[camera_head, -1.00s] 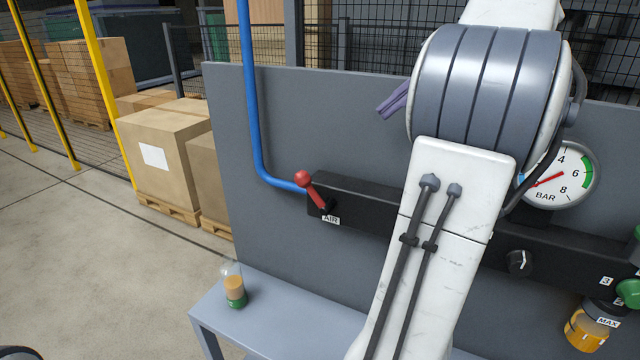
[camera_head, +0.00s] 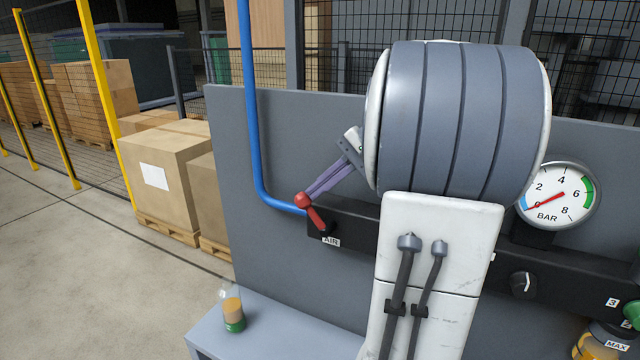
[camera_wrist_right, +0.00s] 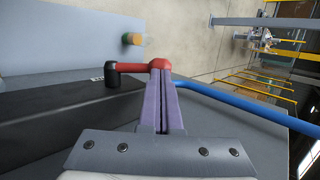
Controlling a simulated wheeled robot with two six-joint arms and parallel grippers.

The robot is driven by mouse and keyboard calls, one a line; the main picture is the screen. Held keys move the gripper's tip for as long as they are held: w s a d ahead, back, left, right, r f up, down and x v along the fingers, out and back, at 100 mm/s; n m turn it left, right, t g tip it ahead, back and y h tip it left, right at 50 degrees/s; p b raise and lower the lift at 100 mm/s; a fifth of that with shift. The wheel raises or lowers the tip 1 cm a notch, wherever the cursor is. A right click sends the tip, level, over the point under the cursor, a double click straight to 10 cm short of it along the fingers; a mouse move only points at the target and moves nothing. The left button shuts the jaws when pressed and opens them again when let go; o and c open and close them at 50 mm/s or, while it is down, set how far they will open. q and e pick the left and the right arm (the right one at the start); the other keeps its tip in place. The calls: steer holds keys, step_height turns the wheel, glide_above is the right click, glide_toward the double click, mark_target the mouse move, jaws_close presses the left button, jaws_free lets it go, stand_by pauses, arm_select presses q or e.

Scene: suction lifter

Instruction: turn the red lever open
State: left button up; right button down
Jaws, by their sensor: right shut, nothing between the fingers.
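The red lever (camera_head: 310,211) with a ball knob sits at the left end of the black manifold bar, by the AIR label. It slants up and to the left from its pivot. In the right wrist view the lever (camera_wrist_right: 133,68) runs from its black pivot to the knob. My right gripper (camera_head: 310,195) has its purple fingers shut and empty, with the tips at the knob. In the right wrist view the fingertips (camera_wrist_right: 161,72) overlap the knob; I cannot tell if they touch it. My left gripper is not in view.
The blue pipe (camera_head: 250,120) runs down to the manifold beside the lever. A gauge (camera_head: 558,196) reads near zero on the right. A small jar (camera_head: 232,315) stands on the grey bench (camera_head: 275,335). The grey panel (camera_head: 275,140) stands behind the manifold.

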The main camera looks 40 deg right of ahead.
stand_by(0.4)
steer(key=shift+w+a+r+g+p, duration=0.2)
steer(key=shift+w+g+p, duration=0.25)
steer(key=shift+p, duration=0.5)
steer(key=w+g+p, duration=0.1)
steer(key=p, duration=0.1)
steer(key=w+a+f+g+h+p, duration=0.1)
steer(key=g+p, duration=0.1)
steer(key=shift+w+h, duration=0.15)
steer(key=shift+h, duration=0.15)
steer(key=shift+w+a+f+p, duration=0.1)
steer(key=shift+w+f+p, duration=0.15)
steer(key=shift+p, duration=0.05)
steer(key=shift+w+a+f+b, duration=0.15)
steer(key=shift+w+a+f, duration=0.05)
steer(key=shift+w+f, duration=0.4)
steer(key=shift+w+a+f+b, duration=0.1)
steer(key=shift+w+a+f, duration=0.1)
steer(key=shift+w+f, duration=0.4)
steer(key=shift+w+a+f+b, duration=0.2)
steer(key=shift+w+f, duration=0.15)
steer(key=shift+f, duration=0.45)
steer(key=shift+f, duration=0.1)
